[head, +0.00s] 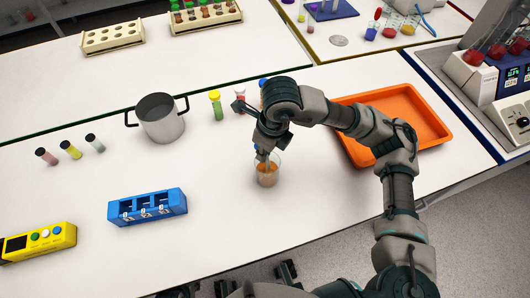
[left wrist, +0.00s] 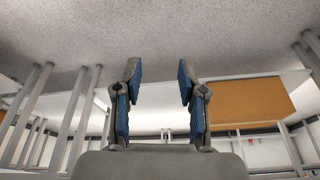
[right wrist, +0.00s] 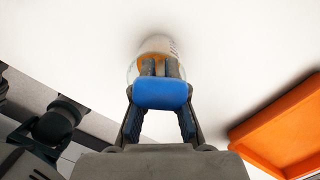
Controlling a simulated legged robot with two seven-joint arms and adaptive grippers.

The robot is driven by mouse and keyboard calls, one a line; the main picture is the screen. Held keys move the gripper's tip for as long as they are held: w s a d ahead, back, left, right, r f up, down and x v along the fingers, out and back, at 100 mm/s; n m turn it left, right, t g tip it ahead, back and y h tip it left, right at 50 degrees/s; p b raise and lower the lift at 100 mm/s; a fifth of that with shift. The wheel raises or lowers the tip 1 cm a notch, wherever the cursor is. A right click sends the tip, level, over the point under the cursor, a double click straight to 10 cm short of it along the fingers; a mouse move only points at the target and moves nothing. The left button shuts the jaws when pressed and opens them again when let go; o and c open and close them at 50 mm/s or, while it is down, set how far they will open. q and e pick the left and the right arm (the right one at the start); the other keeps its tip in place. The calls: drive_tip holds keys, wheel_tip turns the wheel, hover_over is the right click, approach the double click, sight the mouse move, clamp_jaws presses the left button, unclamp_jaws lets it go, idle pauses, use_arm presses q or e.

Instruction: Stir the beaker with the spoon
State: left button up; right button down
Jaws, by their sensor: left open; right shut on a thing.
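A clear beaker (head: 267,178) with orange-brown liquid stands upright on the white table in the head view. It also shows beyond my fingers in the right wrist view (right wrist: 158,45). My right gripper (head: 262,152) is directly above the beaker, pointing down. It is shut on the spoon, whose blue handle end (right wrist: 160,93) shows between the fingers. The lower part of the spoon is mostly hidden by the gripper, and I cannot tell how deep it sits in the beaker. My left gripper (left wrist: 160,85) is open and empty in its wrist view, facing the floor and table legs.
An orange tray (head: 432,118) lies right of the beaker, partly behind my right arm. A blue rack (head: 148,207), a metal pot (head: 161,120) and a yellow device (head: 40,243) stand to the left. Small capped vials (head: 216,106) stand behind the gripper. The table front around the beaker is clear.

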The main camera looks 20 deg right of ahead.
drive_tip(key=shift+s+r, duration=0.2)
drive_tip(key=shift+r, duration=0.45)
drive_tip(key=r+p, duration=0.2)
drive_tip(key=r, duration=0.1)
drive_tip(key=w+r+p, duration=0.1)
drive_tip(key=r+p, duration=0.1)
drive_tip(key=shift+d, duration=0.1)
wheel_tip(320, 180, up, 6)
drive_tip(key=p, duration=0.3)
drive_tip(key=shift+s+f+p, duration=0.1)
drive_tip(key=shift+f+p, duration=0.1)
drive_tip(key=shift+p, duration=0.2)
drive_tip(key=shift+r, duration=0.2)
use_arm(q)
drive_tip(key=s+f, duration=0.2)
drive_tip(key=f, duration=0.8)
drive_tip(key=s+f+g, duration=0.1)
drive_tip(key=s+f, duration=0.1)
drive_tip(key=f, duration=0.8)
drive_tip(key=shift+s+a+g, duration=0.2)
drive_tip(key=shift+a+g, duration=0.05)
drive_tip(key=shift+g, duration=0.05)
